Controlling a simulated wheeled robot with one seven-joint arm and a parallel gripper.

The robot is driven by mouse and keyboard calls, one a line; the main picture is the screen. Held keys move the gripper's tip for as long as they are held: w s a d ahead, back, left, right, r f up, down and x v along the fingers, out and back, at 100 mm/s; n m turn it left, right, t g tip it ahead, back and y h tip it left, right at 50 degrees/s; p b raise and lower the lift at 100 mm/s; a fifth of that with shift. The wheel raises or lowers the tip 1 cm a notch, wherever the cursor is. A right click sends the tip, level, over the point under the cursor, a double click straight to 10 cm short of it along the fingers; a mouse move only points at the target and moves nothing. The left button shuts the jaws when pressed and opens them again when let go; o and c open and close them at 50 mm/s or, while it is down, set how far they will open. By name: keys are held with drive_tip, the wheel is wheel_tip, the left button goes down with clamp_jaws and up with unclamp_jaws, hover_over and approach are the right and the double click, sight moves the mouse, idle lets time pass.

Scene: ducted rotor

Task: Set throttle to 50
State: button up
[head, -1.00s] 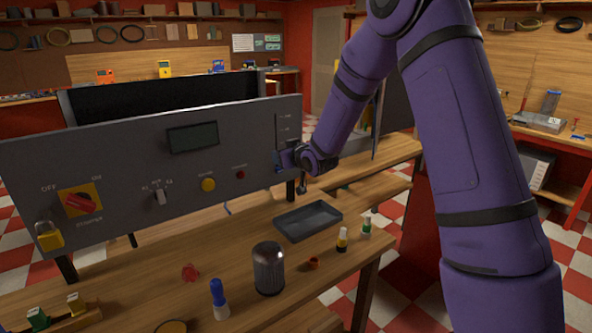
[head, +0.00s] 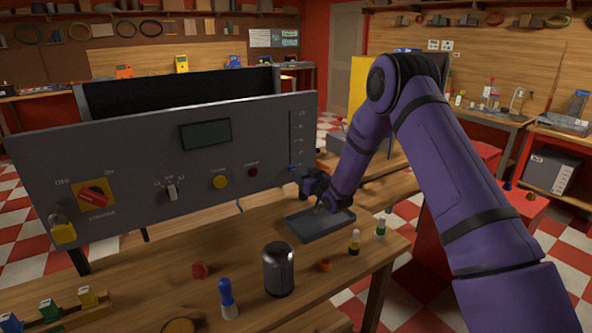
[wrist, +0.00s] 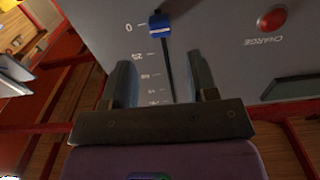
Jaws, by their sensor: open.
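The throttle is a vertical slot on the right end of the grey panel, with a blue slider knob (head: 293,168) at its lower end. In the wrist view, which shows the panel inverted, the blue knob (wrist: 159,25) sits at the 0 mark, at the picture's top. The 25 mark and further marks run down beside the slot. My gripper (wrist: 162,80) is open and empty, its two fingers apart on either side of the slot's line in that view, clear of the knob. In the head view my gripper (head: 308,187) is just right of and below the knob.
Below stand a black tray (head: 320,226), a dark cylinder (head: 278,270) and small bottles on the wooden bench.

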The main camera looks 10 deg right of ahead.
sight(294, 167)
drive_tip(key=shift+x, duration=3.1)
drive_tip(key=shift+r, duration=0.1)
clamp_jaws()
